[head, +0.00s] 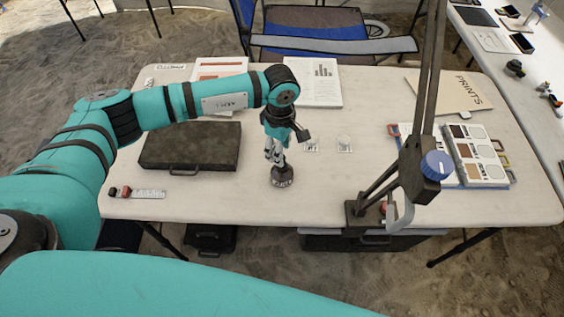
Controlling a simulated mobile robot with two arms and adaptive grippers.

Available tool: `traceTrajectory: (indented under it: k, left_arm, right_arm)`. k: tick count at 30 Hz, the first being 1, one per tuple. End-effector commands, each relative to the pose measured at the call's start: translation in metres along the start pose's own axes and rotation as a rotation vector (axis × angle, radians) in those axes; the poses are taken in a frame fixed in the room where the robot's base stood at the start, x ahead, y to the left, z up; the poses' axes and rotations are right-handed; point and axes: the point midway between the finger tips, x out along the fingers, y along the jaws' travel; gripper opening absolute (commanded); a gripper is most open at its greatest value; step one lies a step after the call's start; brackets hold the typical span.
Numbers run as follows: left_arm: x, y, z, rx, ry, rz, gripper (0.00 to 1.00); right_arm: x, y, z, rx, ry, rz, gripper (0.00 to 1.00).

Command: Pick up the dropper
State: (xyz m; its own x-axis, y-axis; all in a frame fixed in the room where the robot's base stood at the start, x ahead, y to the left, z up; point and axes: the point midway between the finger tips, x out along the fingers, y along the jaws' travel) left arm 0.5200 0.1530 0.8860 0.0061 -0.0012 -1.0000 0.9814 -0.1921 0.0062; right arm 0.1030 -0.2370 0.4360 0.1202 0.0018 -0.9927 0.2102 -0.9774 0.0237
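My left arm reaches in from the left, and my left gripper (275,157) points down over the middle of the white table (230,207). A small dark round object (282,177) stands on the table right under its fingertips. I cannot tell whether the fingers touch it or are apart from it, nor how wide they are open. No dropper can be made out for certain; this dark object may be part of it, partly hidden by the gripper. My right gripper is not in view.
A dark case (190,146) lies left of the gripper, a small ruler (149,194) in front of it. Two small clear containers (344,143) (311,144) sit just right. A dark stand with a blue knob (437,165) rises at the right, beside a colour-swatch box (478,154).

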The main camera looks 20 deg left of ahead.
Motion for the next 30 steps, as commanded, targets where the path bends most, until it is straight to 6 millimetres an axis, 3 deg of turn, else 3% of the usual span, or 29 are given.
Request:
traceTrajectory:
  k: [4,9,17,27,30]
  left_arm:
    - [0.02,-0.003,0.005,-0.001,-0.001,-0.007,0.45]
    - [0.041,-0.002,0.004,-0.001,-0.001,-0.004,0.45]
    - [0.045,-0.001,0.004,-0.001,0.0,-0.002,0.45]
    - [0.045,-0.001,0.004,-0.001,0.0,-0.002,0.02]
    - [0.045,-0.001,0.004,-0.001,0.0,-0.002,0.01]
  right_arm:
    - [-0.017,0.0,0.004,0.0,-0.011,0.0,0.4]
    - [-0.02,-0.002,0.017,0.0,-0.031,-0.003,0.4]
    - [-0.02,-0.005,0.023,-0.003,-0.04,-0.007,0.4]
    - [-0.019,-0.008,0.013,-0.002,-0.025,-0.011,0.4]
    - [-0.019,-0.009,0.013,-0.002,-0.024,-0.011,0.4]
